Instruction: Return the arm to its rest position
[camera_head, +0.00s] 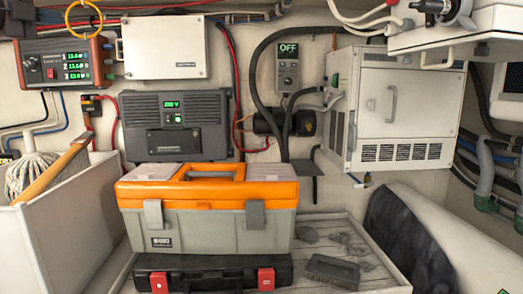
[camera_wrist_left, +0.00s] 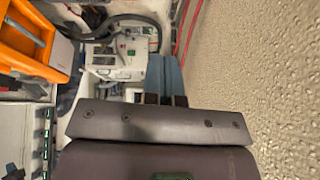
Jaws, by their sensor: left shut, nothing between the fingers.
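My left gripper (camera_wrist_left: 164,62) shows in the left wrist view, past the dark wrist housing. Its two blue-grey fingers lie together with nothing between them. I cannot make out the left gripper in the head view. No part of my right gripper shows in either view.
An orange and grey toolbox (camera_head: 207,228) stands on a black case (camera_head: 215,275) in a pale tray (camera_head: 372,274) with a brush (camera_head: 332,270). A white bin (camera_head: 70,225) is at left, a white cabinet (camera_head: 395,105) at right. A textured beige surface (camera_wrist_left: 255,75) fills the wrist view's right side.

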